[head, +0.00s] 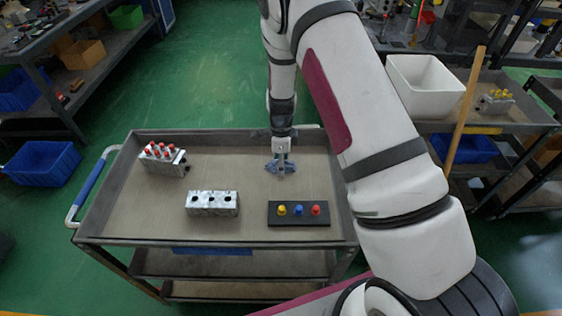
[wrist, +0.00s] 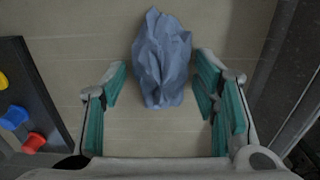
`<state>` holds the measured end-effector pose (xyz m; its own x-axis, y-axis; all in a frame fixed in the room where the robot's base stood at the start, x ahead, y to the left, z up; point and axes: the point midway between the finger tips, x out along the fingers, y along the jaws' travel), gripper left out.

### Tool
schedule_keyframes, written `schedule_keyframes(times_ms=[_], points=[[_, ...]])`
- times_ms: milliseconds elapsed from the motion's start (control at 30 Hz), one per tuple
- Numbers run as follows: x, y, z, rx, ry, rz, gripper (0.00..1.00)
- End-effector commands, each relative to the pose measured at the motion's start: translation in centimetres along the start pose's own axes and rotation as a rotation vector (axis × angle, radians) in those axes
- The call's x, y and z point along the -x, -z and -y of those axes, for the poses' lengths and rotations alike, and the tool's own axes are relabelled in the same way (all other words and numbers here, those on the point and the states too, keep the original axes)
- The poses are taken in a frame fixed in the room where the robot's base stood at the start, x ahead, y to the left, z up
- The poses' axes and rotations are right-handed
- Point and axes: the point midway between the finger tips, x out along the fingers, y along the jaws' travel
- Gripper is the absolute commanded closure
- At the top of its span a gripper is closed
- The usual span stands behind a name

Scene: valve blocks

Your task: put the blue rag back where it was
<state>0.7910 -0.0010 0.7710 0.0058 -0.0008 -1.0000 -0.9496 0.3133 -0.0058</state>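The blue rag (head: 281,166) lies crumpled on the cart top (head: 240,150), toward its back right part. It also shows in the wrist view (wrist: 162,60), at the top middle. My gripper (wrist: 160,80) is open, with its teal-padded fingers apart on either side of the rag's lower part. In the head view my gripper (head: 281,170) is over the rag and partly covers it.
A metal block with red-topped valves (head: 163,158) stands at the cart's left. A metal block with dark holes (head: 212,203) stands front middle. A black board with yellow, blue and red knobs (head: 298,213) lies front right. A white bin (head: 425,85) is on another cart.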

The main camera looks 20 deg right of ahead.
Motion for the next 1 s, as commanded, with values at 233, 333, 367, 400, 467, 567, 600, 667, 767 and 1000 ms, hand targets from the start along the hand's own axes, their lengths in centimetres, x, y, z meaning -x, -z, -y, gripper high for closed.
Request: schedule_keyframes(times_ms=[233, 333, 367, 400, 467, 567, 600, 667, 767, 1000], points=[[0.0, 0.0, 0.0, 0.0, 0.0, 0.0, 0.34], [0.1, 0.0, 0.0, 0.001, 0.0, 0.0, 0.34], [0.3, 0.0, 0.0, 0.001, 0.0, 0.0, 0.34], [0.5, 0.0, 0.0, 0.001, 0.001, 0.0, 0.34], [1.1, 0.0, 0.1, 0.002, 0.002, 0.0, 0.34], [2.7, -0.1, 0.1, 0.002, 0.004, 0.001, 0.34], [3.5, -0.1, 0.1, 0.001, 0.004, 0.002, 0.34], [4.8, -0.1, 0.1, 0.001, 0.005, 0.002, 0.34], [6.8, -0.1, 0.1, 0.002, 0.004, 0.001, 0.34], [10.9, -0.1, 0.0, 0.002, 0.003, 0.001, 0.34]])
